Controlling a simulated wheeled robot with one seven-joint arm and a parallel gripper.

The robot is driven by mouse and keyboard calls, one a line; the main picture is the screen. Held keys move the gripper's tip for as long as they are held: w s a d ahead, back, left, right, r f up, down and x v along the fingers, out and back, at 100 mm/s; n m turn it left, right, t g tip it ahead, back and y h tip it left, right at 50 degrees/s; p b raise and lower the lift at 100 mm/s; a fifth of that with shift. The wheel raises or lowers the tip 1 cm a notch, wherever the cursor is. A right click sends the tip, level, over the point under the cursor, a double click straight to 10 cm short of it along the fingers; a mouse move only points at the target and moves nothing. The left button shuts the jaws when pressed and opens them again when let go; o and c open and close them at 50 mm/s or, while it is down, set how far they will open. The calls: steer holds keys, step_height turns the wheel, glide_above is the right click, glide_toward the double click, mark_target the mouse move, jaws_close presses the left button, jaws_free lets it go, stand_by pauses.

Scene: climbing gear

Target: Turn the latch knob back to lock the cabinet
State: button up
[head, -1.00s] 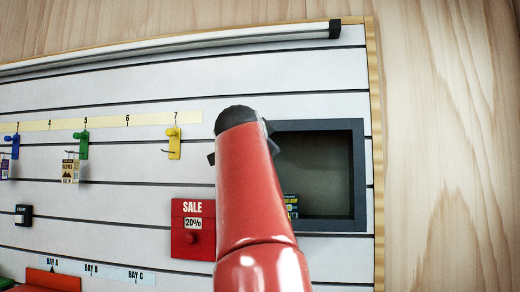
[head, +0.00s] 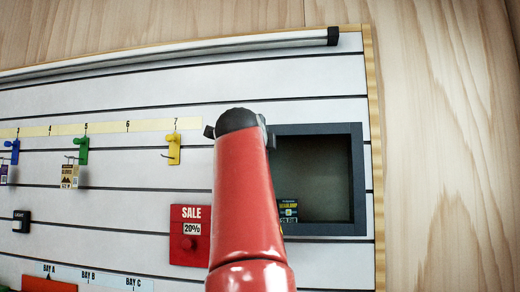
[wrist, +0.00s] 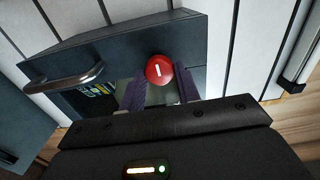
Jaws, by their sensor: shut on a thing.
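The latch knob (wrist: 159,69) is a round red knob with a short white mark. It shows in the wrist view on a dark grey surface of the cabinet. My gripper (wrist: 160,78) has its two dark purple fingers on either side of the knob and is shut on it. The white mark stands close to upright in that view. The cabinet (head: 359,180) is a dark grey framed box at the right of the wall panel in the head view. There, my red arm hides the knob, the fingers and the cabinet's left side.
A metal bar handle (wrist: 65,80) is left of the knob. A headlamp package (head: 288,211) shows inside the cabinet. A red SALE sign (head: 190,243) hangs left of my arm. Yellow (head: 173,148) and green (head: 82,150) hooks are further left. Bare wood wall (head: 445,150) lies right.

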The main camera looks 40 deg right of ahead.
stand_by(0.4)
steer(key=o, duration=0.9)
steer(key=shift+o, duration=0.2)
steer(key=shift+s, duration=0.1)
steer(key=b+v, duration=0.3)
steer(key=v, duration=0.4)
steer(key=shift+s+a, duration=0.2)
steer(key=shift+a, duration=0.1)
